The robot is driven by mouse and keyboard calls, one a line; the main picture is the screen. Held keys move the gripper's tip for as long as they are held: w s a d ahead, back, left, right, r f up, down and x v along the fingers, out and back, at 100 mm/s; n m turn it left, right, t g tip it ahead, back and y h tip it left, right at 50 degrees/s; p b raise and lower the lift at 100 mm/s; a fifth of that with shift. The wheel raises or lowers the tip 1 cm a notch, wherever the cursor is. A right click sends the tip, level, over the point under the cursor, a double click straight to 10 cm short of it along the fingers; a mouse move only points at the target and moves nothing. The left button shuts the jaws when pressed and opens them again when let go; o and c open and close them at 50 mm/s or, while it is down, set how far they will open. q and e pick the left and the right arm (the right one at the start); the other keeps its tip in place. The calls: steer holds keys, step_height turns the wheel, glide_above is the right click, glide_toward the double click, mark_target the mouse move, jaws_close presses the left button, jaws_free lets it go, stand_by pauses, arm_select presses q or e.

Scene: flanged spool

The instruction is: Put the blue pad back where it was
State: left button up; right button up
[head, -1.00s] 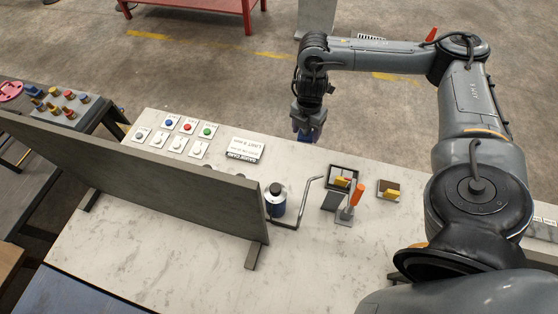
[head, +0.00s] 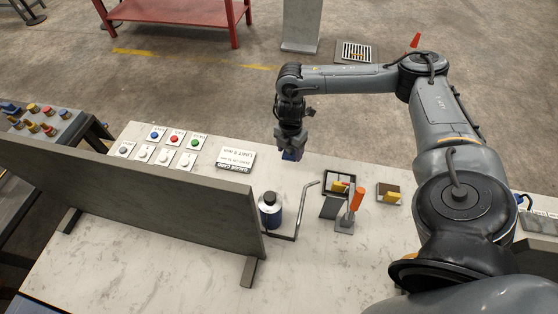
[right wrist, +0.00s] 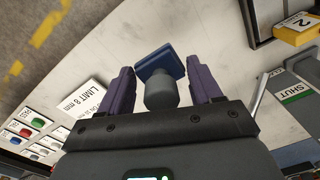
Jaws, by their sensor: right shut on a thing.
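The blue pad (right wrist: 160,62) shows in the right wrist view as a square blue block on a grey round stem (right wrist: 160,92). The stem is between the two purple fingers of my right gripper (right wrist: 160,88), which is shut on it. In the head view my right gripper (head: 291,150) points down over the far edge of the white table, with the blue pad (head: 289,156) at its tips. The pad appears to be above the tabletop; its exact height is hard to tell. My left gripper is not in view.
A gauge card (head: 236,159) and several button plates (head: 175,137) lie left of the gripper. A grey panel (head: 130,190) stands on the left.

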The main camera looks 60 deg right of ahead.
mark_target(279, 166)
steer(key=w+a+f, duration=0.2)
steer(key=w, duration=0.1)
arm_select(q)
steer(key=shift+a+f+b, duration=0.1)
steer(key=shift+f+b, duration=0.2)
arm_select(e)
steer(key=shift+f, duration=2.1)
steer(key=shift+f, duration=0.1)
steer(key=o, duration=1.1)
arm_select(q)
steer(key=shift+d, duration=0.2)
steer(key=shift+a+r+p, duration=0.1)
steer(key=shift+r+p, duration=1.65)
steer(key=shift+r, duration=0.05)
arm_select(e)
steer(key=shift+w+r, duration=0.2)
steer(key=shift+r, duration=5.95)
steer(key=shift+f, duration=0.1)
